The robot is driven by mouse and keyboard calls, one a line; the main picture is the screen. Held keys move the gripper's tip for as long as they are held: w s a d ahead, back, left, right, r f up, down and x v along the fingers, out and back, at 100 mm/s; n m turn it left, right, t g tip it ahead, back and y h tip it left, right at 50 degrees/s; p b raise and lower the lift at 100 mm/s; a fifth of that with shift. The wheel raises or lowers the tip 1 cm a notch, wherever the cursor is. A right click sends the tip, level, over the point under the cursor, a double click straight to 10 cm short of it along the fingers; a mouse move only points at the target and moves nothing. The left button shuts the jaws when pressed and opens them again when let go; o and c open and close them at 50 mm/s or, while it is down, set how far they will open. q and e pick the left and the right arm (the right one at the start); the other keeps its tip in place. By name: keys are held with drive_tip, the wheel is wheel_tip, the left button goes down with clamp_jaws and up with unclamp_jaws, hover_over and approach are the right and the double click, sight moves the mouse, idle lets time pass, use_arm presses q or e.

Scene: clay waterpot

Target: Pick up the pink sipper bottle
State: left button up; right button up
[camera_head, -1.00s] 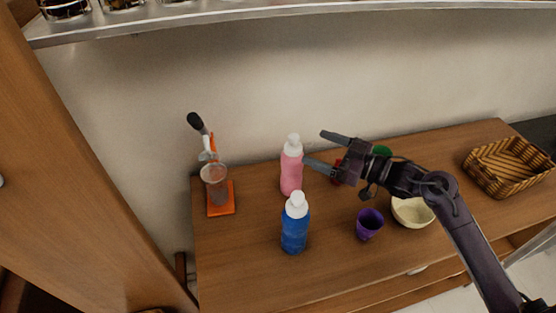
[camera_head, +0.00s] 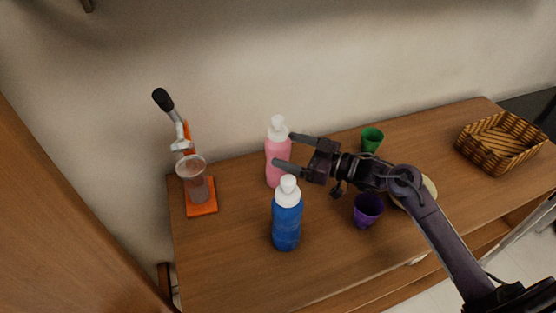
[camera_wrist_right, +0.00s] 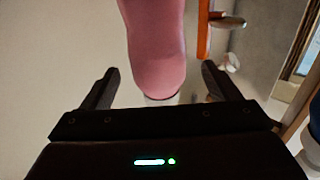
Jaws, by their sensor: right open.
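The pink sipper bottle (camera_head: 278,168) with its white cap stands upright at the back of the wooden table, behind the blue bottle (camera_head: 286,222). My right gripper (camera_head: 284,150) is open, its fingers reaching from the right to the upper part of the pink bottle. In the right wrist view the pink body (camera_wrist_right: 157,50) appears between the two spread fingers of the gripper (camera_wrist_right: 160,68); part of its white cap shows close to the palm. I cannot tell whether a finger touches it. My left gripper is not in view.
The blue bottle stands just in front of the pink one. An orange-based juicer (camera_head: 201,197) is to the left. A purple cup (camera_head: 367,211), a green cup (camera_head: 372,139), a partly hidden pale bowl (camera_head: 430,187) and a wicker basket (camera_head: 500,142) are to the right. The front left of the table is clear.

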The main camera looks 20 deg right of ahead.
sight(271, 143)
drive_tip(key=p+x, duration=0.1)
drive_tip(key=x, duration=0.4)
drive_tip(key=shift+d+r+p, duration=0.15)
drive_tip(key=shift+p, duration=0.15)
drive_tip(key=shift+w+a, duration=0.35)
drive_tip(key=c, duration=1.2)
drive_tip(key=shift+c, duration=0.3)
